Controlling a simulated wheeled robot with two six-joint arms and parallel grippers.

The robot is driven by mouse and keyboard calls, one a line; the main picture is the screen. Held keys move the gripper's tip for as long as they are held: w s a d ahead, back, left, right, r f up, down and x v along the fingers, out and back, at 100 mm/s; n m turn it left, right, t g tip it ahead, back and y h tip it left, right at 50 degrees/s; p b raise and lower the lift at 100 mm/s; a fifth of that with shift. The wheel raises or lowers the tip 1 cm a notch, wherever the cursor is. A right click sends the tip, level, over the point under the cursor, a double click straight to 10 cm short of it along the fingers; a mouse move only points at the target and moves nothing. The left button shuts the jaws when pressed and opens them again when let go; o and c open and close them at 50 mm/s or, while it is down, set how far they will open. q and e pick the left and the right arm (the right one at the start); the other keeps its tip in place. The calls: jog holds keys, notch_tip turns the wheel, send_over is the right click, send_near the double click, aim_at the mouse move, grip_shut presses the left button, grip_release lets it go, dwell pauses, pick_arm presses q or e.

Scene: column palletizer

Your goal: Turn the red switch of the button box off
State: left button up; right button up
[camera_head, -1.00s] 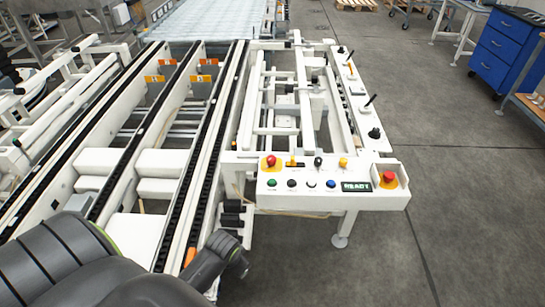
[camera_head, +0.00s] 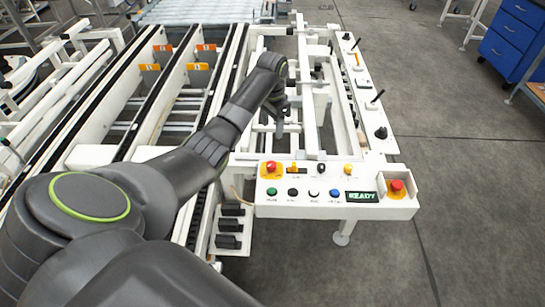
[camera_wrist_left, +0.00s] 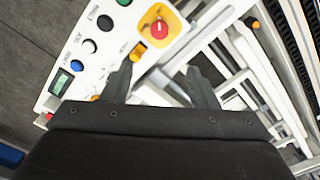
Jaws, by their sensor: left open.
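The white button box (camera_head: 268,210) stands at the front end of the frame. A red rotary switch (camera_head: 271,167) sits on a yellow plate at its upper left corner. The switch also shows at the top of the left wrist view (camera_wrist_left: 159,28). My left gripper (camera_head: 279,136) hangs just behind the box's rear edge, close to the switch. In the left wrist view the two fingers (camera_wrist_left: 161,72) are spread and empty, apart from the switch. Whether the switch is turned on or off I cannot tell. My right gripper is not in view.
A red mushroom button (camera_head: 396,186) is at the box's right end beside a green READY display (camera_head: 362,197). Green, black, white and blue buttons line the front. An orange-tabbed switch (camera_head: 293,169) is close beside the red switch. Conveyor rails (camera_head: 150,110) lie to the left.

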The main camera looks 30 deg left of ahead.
aim_at(272, 163)
pick_arm(q)
notch_tip(272, 163, down, 15)
jog(key=shift+f+b, duration=0.2)
jog(key=shift+b, duration=0.15)
jog(key=shift+f, duration=0.8)
jog(key=shift+c, duration=0.3)
jog(key=c, duration=0.9)
